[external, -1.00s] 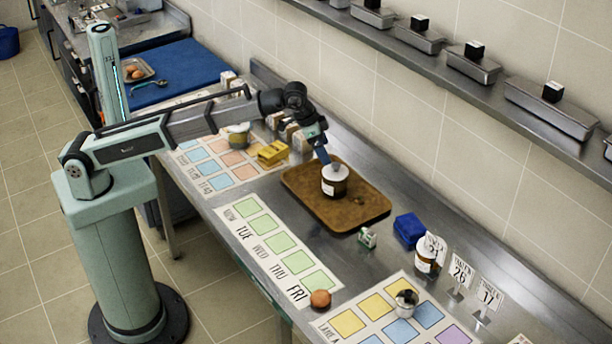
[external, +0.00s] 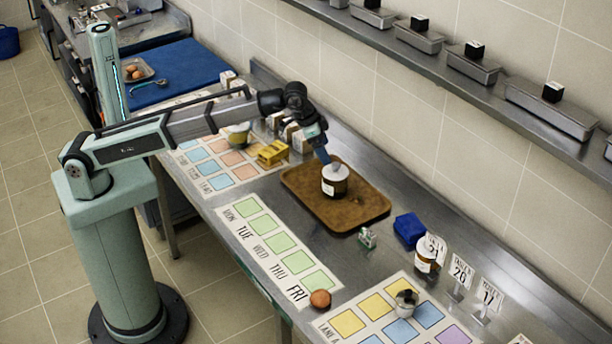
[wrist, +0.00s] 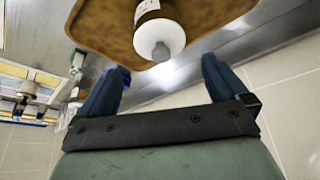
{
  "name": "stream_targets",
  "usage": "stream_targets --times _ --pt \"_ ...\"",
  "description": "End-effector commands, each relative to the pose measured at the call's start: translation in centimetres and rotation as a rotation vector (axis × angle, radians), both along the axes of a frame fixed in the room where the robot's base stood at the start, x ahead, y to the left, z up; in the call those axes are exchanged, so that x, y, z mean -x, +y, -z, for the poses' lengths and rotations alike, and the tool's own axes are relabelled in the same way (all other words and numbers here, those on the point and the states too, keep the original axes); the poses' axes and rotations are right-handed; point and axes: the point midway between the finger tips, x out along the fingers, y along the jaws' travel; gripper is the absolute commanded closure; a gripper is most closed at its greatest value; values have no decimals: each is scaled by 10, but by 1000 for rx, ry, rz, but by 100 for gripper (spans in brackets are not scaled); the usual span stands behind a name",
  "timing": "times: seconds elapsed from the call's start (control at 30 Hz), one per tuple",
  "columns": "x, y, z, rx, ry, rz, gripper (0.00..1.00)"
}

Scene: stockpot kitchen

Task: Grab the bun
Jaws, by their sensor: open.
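A round brown bun (external: 320,299) sits at the FRI end of the white sheet with green squares, near the front edge of the counter. It is not visible in the wrist view. My gripper (external: 325,158) points down above the brown tray, far behind the bun, at a white-lidded jar (external: 334,182) on that tray. In the wrist view my gripper (wrist: 160,88) has its two blue fingers wide apart with nothing between them. The jar (wrist: 160,34) shows ahead of the fingertips; I cannot tell whether a finger touches it.
The brown tray (external: 350,215) lies on the steel counter. A small green-and-white box (external: 367,238), a blue block (external: 409,229), another jar (external: 427,262) and numbered cards (external: 461,271) stand to its right. A metal cup (external: 405,303) stands right of the bun. A shelf runs along the wall.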

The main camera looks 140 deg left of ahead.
Motion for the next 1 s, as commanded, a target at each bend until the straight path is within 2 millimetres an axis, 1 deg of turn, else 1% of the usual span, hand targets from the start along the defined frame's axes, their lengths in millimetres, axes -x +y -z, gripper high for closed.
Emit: stream_targets --times 0.07,0.2,0.43,0.53,0.57,0.67,0.77,0.8,0.87,1.0 --pt "0 0 0 0 0 0 0" --pt "0 0 0 0 0 0 10" --pt "-1 -1 0 0 0 2 10" --pt "-12 -9 0 0 0 19 10" --pt "-17 -13 0 0 0 27 10" --pt "-44 -35 1 2 1 70 10" --pt "-79 -66 5 5 3 128 10" --pt "-93 -79 6 6 5 153 10" --pt "-114 -99 8 8 8 189 10" --pt "-161 -147 13 13 13 272 10"
